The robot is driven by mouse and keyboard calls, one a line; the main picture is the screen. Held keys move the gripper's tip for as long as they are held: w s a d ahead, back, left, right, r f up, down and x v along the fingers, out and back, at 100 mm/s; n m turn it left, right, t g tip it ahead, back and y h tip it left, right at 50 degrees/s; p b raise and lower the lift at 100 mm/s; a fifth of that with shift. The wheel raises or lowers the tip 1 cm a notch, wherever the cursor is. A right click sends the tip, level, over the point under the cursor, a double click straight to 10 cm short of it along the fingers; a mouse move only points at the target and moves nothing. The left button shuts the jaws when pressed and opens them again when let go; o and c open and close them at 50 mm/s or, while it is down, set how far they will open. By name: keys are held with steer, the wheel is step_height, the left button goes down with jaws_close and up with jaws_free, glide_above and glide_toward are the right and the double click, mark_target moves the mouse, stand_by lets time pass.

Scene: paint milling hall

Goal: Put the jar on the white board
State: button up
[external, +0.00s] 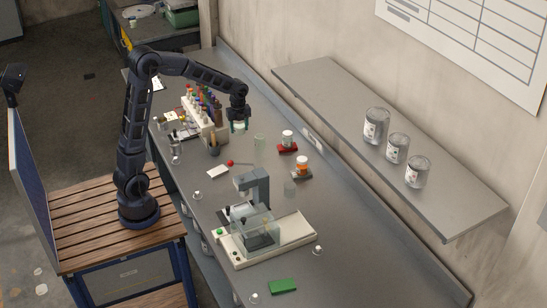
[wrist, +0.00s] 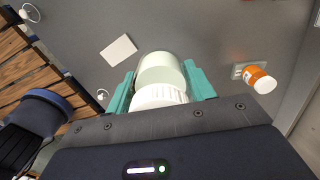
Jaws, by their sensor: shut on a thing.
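The jar (wrist: 160,78) has a white ribbed lid and a pale greenish body. My gripper (wrist: 161,90) is shut on it, with a teal finger on either side, in the wrist view. In the external view my gripper (external: 239,123) holds it above the bench beside the bottle rack; the jar is mostly hidden there. The white board (external: 218,172) lies flat on the bench, nearer the bench front and apart from the jar. It also shows in the wrist view (wrist: 118,49), up and left of the jar.
A red ball (external: 230,163) lies near the board. A rack of bottles (external: 198,120) stands left of my gripper. A white jar (external: 287,137) on a red block, an orange bottle (external: 302,163) and a bench instrument (external: 256,222) stand to the right. A shelf (external: 345,130) overhangs the back.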

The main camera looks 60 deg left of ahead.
steer(key=r, duration=0.2)
glide_above(218, 170)
step_height(218, 170, down, 20)
steer(key=shift+s+f, duration=0.1)
steer(key=shift+f, duration=0.05)
stand_by(0.5)
steer(key=o, duration=1)
steer(key=shift+a+f, duration=0.1)
steer(key=shift+o, duration=0.2)
step_height(218, 170, up, 12)
steer(key=s+d+r+n+t, duration=0.1)
steer(key=s+d+r+n, duration=0.25)
steer(key=r, duration=0.25)
steer(key=s+d+r+n+t, duration=0.1)
steer(key=s+d+r+n, duration=0.1)
steer(key=s+r+n, duration=0.3)
steer(key=s+d+r+n+t, duration=0.2)
steer(key=s+d+r+n, duration=0.2)
steer(key=s+r+n, duration=0.5)
steer(key=s+n, duration=0.2)
steer(key=shift+s+d+t, duration=0.3)
steer(key=shift+d, duration=0.1)
